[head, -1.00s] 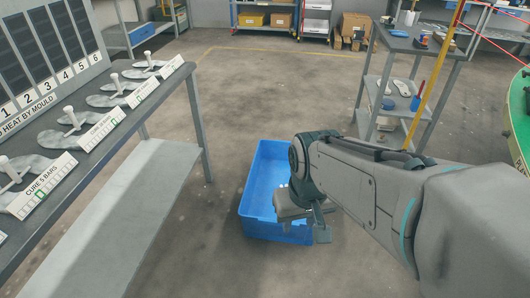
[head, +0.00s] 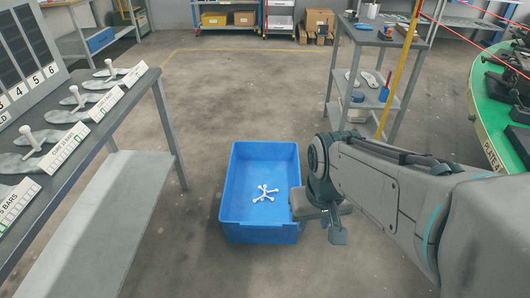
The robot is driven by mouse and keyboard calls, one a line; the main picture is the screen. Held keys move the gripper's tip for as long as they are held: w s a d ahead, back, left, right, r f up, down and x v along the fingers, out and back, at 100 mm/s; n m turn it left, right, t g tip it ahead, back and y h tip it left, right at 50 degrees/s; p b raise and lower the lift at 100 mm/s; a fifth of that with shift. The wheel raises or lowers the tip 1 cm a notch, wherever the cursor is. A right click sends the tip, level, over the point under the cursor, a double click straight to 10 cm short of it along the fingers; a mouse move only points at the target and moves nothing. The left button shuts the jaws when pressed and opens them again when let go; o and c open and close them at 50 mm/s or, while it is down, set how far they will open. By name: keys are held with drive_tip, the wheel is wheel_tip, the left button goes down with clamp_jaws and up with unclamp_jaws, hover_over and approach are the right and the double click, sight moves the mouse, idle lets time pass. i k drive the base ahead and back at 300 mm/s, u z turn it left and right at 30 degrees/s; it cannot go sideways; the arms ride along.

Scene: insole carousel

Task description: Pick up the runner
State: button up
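A small white branched piece, which looks like the runner (head: 264,193), lies on the floor of an open blue crate (head: 260,232). It lies near the middle of the crate, with its arms spread out. My gripper (head: 331,222) hangs just right of the crate in the picture, close to its right wall. Part of my gripper overlaps that wall in view, and I cannot tell its height above the floor. My forearm and wrist hide much of the gripper, so its opening is unclear. No held object shows.
A grey bench (head: 120,112) with insole moulds stands at left. A grey shelf unit (head: 383,57) with bottles and insoles stands behind my arm. A green carousel (head: 489,92) is at right. The floor beyond the crate is clear.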

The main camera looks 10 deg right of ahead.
sight(265, 187)
drive_tip(key=z, duration=0.05)
drive_tip(key=i, duration=1.3)
drive_tip(key=z, duration=0.3)
